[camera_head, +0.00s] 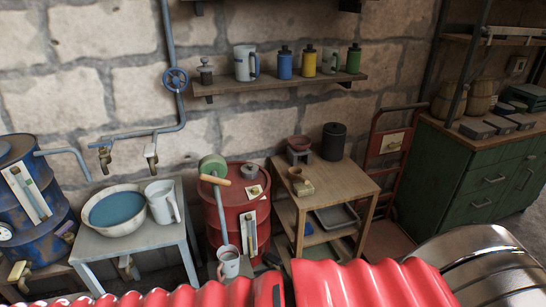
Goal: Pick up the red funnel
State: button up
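A small dull-red, bowl-shaped piece (300,143) sits on a dark stand on the wooden table, near its back edge. It may be the red funnel, but it is too small to tell for sure. No other funnel shape is clear to me. My gripper does not show in this view, so its opening and its place relative to the red piece cannot be seen.
The wooden table (345,176) also holds a dark canister (333,141) and a small brown object (300,184). A red drum (237,205) stands left of it, a red hand truck (392,145) right. Red ridged parts and a shiny metal cylinder (490,268) fill the lower foreground.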

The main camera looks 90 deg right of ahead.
aim_at(299, 142)
jog(key=u, duration=0.8)
jog(key=k, duration=2.85)
jog(key=z, duration=0.15)
